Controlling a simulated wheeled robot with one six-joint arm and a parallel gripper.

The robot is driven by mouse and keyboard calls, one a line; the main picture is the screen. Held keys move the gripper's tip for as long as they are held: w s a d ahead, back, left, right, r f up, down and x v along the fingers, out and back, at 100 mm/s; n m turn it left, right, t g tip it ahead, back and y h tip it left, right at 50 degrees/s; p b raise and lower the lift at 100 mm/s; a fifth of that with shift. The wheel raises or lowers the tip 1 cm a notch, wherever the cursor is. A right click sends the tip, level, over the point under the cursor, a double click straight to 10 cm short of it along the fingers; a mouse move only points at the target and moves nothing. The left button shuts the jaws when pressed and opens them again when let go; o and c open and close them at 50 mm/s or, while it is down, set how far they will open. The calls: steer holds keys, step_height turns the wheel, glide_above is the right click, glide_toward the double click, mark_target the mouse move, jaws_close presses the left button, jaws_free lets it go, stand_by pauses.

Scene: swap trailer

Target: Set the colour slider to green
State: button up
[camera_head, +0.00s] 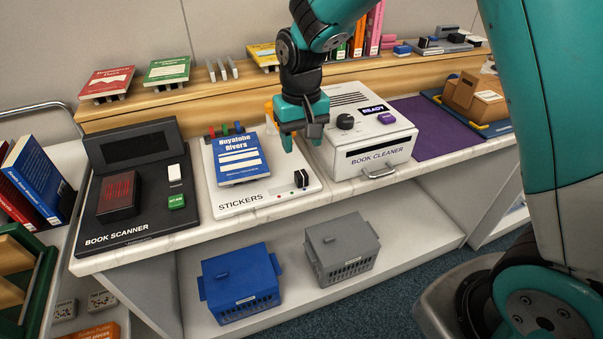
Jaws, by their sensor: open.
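The sticker machine (265,202), a white unit labelled STICKERS, sits on the counter with a blue book, Royalode Rivers (239,160), on it. A small black slider knob (301,179) stands at its right side, near a few small coloured marks. Which colour the knob is set to is too small to tell. Red, green and blue pieces (225,130) show behind the book. My gripper (302,145) is open and points down above the right part of the sticker machine, behind and above the knob, apart from it. Nothing shows between its fingers.
The book scanner (135,215) is left of the sticker machine. The book cleaner (375,145), with knobs and a READY display, stands close on the right. A raised wooden shelf (150,107) with books runs behind. Blue (240,285) and grey (340,250) crates sit below.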

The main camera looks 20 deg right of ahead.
mark_target(301, 173)
step_height(301, 173, down, 10)
steer(key=shift+r, duration=0.1)
